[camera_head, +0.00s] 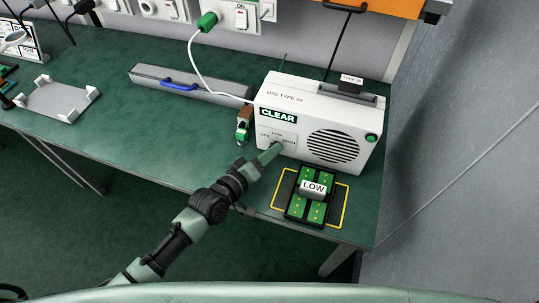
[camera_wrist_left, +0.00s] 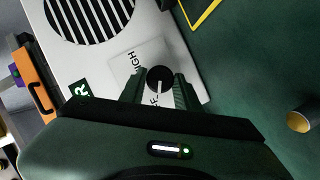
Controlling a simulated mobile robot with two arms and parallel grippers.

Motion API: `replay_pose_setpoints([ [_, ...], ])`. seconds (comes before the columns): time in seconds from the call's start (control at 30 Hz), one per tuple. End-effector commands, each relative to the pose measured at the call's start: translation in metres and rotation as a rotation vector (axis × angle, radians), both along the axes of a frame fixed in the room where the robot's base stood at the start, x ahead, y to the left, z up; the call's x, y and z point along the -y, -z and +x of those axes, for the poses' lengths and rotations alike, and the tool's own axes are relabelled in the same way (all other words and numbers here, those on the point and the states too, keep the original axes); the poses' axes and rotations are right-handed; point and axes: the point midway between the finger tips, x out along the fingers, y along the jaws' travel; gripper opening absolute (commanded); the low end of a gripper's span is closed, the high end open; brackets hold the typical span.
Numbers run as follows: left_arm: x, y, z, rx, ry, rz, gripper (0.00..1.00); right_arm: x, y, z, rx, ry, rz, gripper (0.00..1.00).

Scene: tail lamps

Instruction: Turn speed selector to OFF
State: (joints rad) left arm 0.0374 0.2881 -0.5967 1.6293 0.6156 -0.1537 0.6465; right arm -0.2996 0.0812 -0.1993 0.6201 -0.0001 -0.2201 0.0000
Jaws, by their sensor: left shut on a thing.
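The speed selector (camera_wrist_left: 159,80) is a round black knob with a white mark on a pale plate in the wrist view. My left gripper (camera_wrist_left: 160,92) has a finger on each side of the knob and is shut on it. The white mark runs toward the bottom of the picture, where partly hidden letters end in F. HIGH is printed at the upper left of the knob. In the head view my left gripper (camera_head: 273,152) reaches the selector plate (camera_head: 276,137) on the white box's (camera_head: 318,125) front and hides the knob. My right gripper is not seen.
A small brown and green part (camera_head: 243,126) is beside the box. A grey case with a blue handle (camera_head: 180,86) and a grey tray (camera_head: 57,100) stand left.

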Motion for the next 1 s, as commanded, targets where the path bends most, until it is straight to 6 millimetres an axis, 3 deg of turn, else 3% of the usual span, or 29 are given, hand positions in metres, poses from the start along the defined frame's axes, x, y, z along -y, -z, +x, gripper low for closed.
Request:
replay_pose_setpoints([
  [0.53,-0.0004,0.0002,0.0001,-0.009,-0.001,-0.023,0.0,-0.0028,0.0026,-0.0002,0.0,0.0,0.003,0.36],
  [0.57,-0.0004,0.0002,0.0001,-0.009,-0.001,-0.023,0.4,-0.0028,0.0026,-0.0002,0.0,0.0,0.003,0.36],
  [0.6,-0.0004,0.0002,0.0001,-0.009,-0.001,-0.023,0.52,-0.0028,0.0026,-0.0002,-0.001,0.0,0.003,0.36],
  [1.0,-0.0035,0.0001,-0.0043,-0.009,0.0,-0.021,0.54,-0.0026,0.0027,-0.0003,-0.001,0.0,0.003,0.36],
])
